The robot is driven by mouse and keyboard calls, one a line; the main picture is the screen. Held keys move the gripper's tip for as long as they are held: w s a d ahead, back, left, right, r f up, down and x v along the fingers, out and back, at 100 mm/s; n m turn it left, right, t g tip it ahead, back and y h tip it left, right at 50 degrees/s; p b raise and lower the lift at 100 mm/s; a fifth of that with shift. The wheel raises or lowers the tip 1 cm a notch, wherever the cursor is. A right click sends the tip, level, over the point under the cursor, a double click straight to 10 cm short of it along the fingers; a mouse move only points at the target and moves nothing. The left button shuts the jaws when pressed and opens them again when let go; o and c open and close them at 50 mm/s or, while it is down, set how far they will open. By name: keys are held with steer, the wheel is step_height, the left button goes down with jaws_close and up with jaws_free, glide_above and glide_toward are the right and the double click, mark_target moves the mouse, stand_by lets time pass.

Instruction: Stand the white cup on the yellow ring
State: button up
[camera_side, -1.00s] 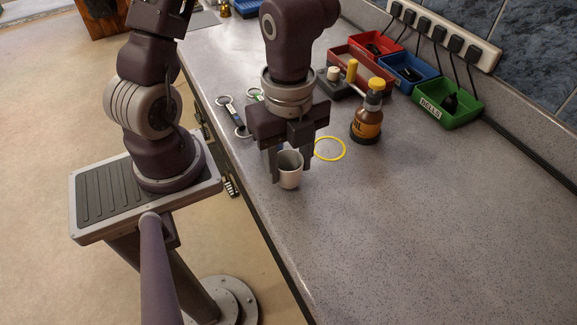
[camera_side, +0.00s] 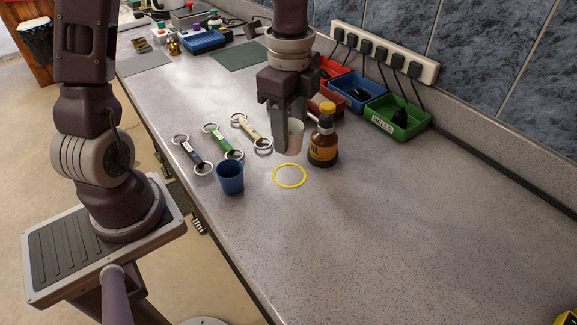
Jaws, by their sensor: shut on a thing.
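The white cup (camera_side: 296,139) is held upright in my gripper (camera_side: 290,142), whose fingers are shut on it. The near finger hides part of the cup. The yellow ring (camera_side: 289,187) lies flat and empty on the grey speckled counter. The cup is behind the ring in the picture, beyond its far edge and not over it. I cannot tell how far the cup's base is above the counter.
A brown bottle (camera_side: 323,145) stands close to the right of the cup. A blue cup (camera_side: 230,178) stands left of the ring. Several key-ring-like straps lie at left. Red, blue (camera_side: 357,92) and green (camera_side: 397,121) trays line the wall.

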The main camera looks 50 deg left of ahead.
step_height(320, 180, down, 7)
stand_by(0.3)
steer(key=o, duration=1.3)
steer(key=shift+f, duration=0.1)
step_height(320, 180, up, 12)
steer(key=shift+s+r, duration=0.1)
steer(key=s+a+r+n+t, duration=0.1)
steer(key=s+r+n+t, duration=0.1)
steer(key=s+n, duration=0.4)
steer(key=s+a+r+n+t, duration=0.1)
steer(key=s+r+n+t, duration=0.1)
steer(key=s+n, duration=0.5)
steer(key=shift+s+a+t, duration=0.15)
steer(key=shift+s+t, duration=0.6)
steer(key=shift+t, duration=0.05)
